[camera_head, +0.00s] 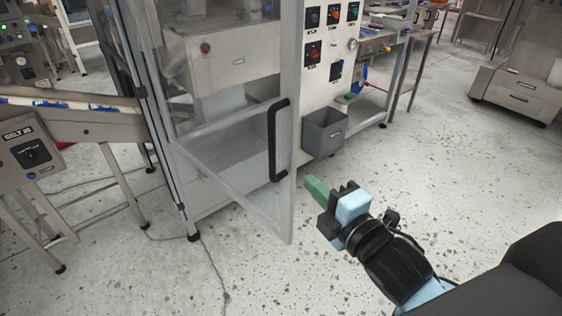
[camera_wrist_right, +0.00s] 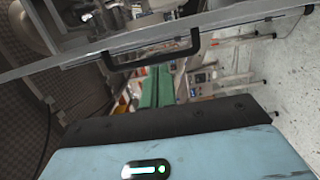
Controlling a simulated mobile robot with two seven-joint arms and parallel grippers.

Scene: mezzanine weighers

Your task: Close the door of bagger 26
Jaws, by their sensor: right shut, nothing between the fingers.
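The bagger's clear door (camera_head: 232,160) with a pale frame stands ajar, swung out from the machine (camera_head: 222,52). I cannot read a number 26 on it. A black vertical handle (camera_head: 272,140) is on the door's free side. My right gripper (camera_head: 312,186) has green fingers that are shut and empty, just right of the door's lower free edge. In the right wrist view the green fingers (camera_wrist_right: 156,92) point toward the door frame (camera_wrist_right: 90,62), with the black handle (camera_wrist_right: 152,56) beyond their tips. I cannot tell whether they touch the door. My left gripper is not in view.
A grey bin (camera_head: 324,133) hangs below the control panel (camera_head: 326,48), right of the door. A conveyor with a box labelled BELT 25 (camera_head: 32,152) stands at the left. The speckled floor (camera_head: 440,160) is clear at the right, up to a grey cabinet (camera_head: 520,88).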

